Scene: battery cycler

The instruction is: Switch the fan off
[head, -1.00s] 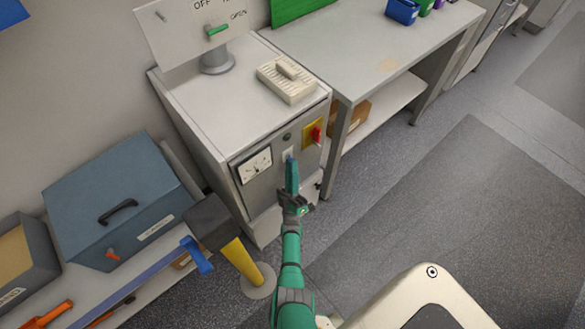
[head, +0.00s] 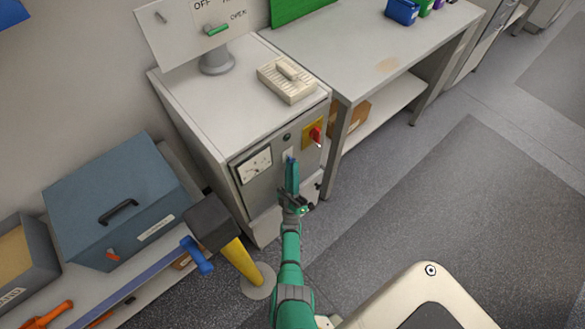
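No fan that I can make out is in view. A grey cabinet (head: 200,105) has a front panel with a dial meter (head: 254,167), a dark round knob (head: 287,137) and a red rotary switch (head: 316,135) on a yellow plate. A pale plate (head: 288,154) sits between them, partly hidden by my gripper. My gripper (head: 291,163) is in front of this panel, below and left of the red switch. Its fingers look close together, seen from behind. I cannot tell whether it touches the panel or whether its fingers are shut.
A sign board (head: 190,30) with a green lever stands on the cabinet, beside a pale ribbed block (head: 287,80). A yellow post with a dark head (head: 212,222) stands left of my arm. A blue box (head: 120,200) is at left, a workbench (head: 375,55) at right. Open floor lies right.

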